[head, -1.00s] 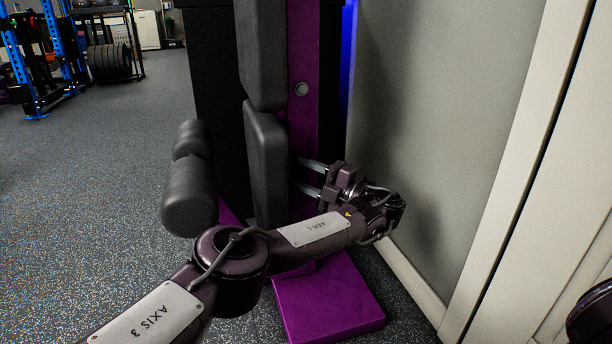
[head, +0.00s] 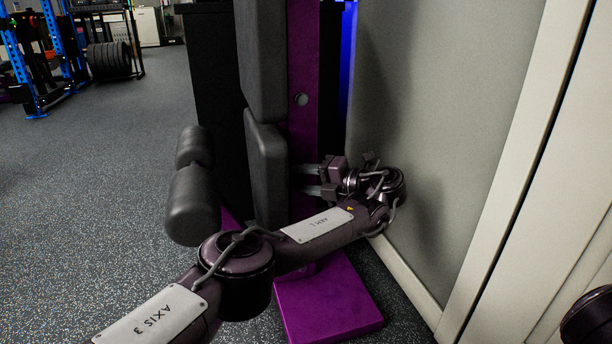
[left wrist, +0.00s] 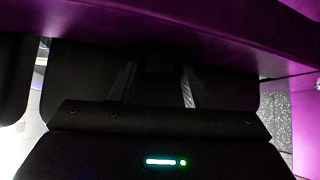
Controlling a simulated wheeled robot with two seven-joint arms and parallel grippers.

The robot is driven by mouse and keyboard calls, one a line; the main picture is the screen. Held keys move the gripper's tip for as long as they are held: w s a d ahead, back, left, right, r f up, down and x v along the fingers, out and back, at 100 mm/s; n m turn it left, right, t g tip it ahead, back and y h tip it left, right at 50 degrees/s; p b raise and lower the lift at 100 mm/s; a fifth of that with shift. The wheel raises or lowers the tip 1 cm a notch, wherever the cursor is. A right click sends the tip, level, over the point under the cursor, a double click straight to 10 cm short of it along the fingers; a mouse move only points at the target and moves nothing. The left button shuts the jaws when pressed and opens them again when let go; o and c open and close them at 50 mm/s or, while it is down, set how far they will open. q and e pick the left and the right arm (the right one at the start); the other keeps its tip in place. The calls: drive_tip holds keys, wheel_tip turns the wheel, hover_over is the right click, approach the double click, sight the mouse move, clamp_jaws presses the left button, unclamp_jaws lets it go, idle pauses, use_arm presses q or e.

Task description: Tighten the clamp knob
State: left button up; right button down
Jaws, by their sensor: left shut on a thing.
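My left gripper (head: 306,179) is at the side of the upright purple post (head: 303,140) of a padded bench, its two pale fingers reaching left behind the grey pad. In the left wrist view the fingers (left wrist: 156,88) stand on either side of a dark, dimly lit thing (left wrist: 158,64), which I take to be the clamp knob. It sits just under a purple beam. The gripper is shut on it. In the head view the knob is hidden by the post and pad. My right gripper is not in view.
A grey pad (head: 266,165) and a roller pad (head: 193,205) stand left of the post. A purple foot plate (head: 328,300) lies on the floor below my arm. A grey wall (head: 430,130) is close on the right. Open floor (head: 90,190) lies to the left.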

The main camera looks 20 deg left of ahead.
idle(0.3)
use_arm(q)
drive_tip(key=o, duration=1)
